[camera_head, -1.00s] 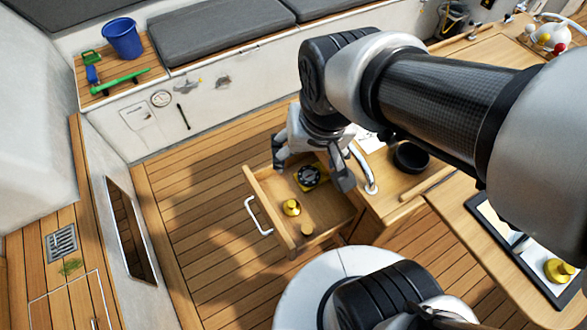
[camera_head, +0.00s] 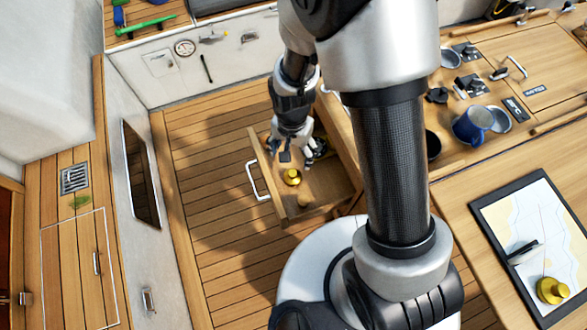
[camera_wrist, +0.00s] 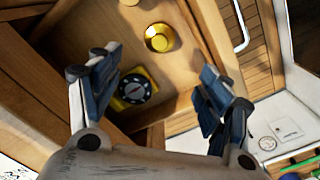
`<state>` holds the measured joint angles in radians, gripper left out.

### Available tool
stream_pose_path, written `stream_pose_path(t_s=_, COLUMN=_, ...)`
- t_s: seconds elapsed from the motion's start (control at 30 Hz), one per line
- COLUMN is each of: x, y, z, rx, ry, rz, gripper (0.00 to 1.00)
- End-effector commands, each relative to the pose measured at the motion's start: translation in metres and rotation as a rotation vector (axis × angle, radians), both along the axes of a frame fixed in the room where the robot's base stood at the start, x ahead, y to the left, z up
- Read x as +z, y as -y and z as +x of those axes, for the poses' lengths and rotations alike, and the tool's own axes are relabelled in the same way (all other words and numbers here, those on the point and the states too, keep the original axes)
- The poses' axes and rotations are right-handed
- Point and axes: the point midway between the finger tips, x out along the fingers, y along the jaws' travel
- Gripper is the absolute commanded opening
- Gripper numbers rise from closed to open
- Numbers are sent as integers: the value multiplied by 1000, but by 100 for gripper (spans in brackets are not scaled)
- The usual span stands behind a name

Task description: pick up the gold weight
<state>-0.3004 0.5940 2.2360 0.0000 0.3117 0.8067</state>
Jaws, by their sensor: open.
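A gold weight (camera_head: 292,177) with a round knob stands in the open wooden drawer (camera_head: 325,187). In the wrist view the gold weight (camera_wrist: 159,37) is above the middle of the picture, beyond my fingertips and apart from them. My gripper (camera_head: 300,155) is open and empty above the drawer, just behind the weight in the head view. Its two fingers spread wide in the wrist view (camera_wrist: 158,72).
A black-dialled compass on a yellow base (camera_wrist: 134,89) lies in the drawer beside the left finger. A small tan piece (camera_head: 303,200) is near the drawer's front corner. The counter holds a blue mug (camera_head: 472,125). The floor (camera_head: 215,215) left of the drawer is clear.

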Motion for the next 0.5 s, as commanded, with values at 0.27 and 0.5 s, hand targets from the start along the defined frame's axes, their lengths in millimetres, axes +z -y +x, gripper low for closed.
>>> stream_pose_path(t_s=0.27, x=-64, y=1, z=-1, rx=1, ry=-3, rz=-1, gripper=72)
stream_pose_path(t_s=0.5, x=-86, y=0, z=0, rx=1, ry=0, rz=0, gripper=72)
